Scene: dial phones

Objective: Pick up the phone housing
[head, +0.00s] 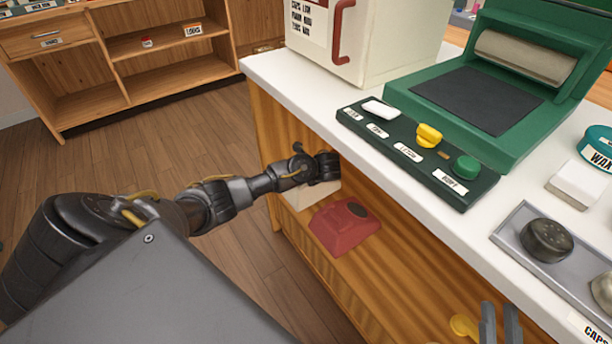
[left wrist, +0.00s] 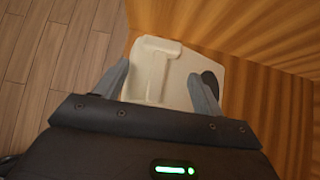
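A cream phone housing (head: 318,193) sits on the wooden shelf under the white counter, partly hidden behind my left gripper (head: 326,166). In the left wrist view the cream housing (left wrist: 152,70) has a raised block and a dark oval patch on its right. The left gripper (left wrist: 158,72) is open, its fingers apart over the near part of that housing. I cannot tell whether they touch it. A red phone housing (head: 342,226) with a dark oval patch lies on the same shelf, nearer. My right gripper (head: 501,312) is at the bottom right, its fingers slightly apart with nothing seen between them.
The white counter (head: 462,232) overhangs the shelf. On it stand a green press (head: 510,75), a dark green strip of labelled caps (head: 410,150), a cream cabinet (head: 385,40) and a grey tray (head: 505,232). A yellow part (head: 463,325) shows beside the right gripper. Open wooden floor lies left.

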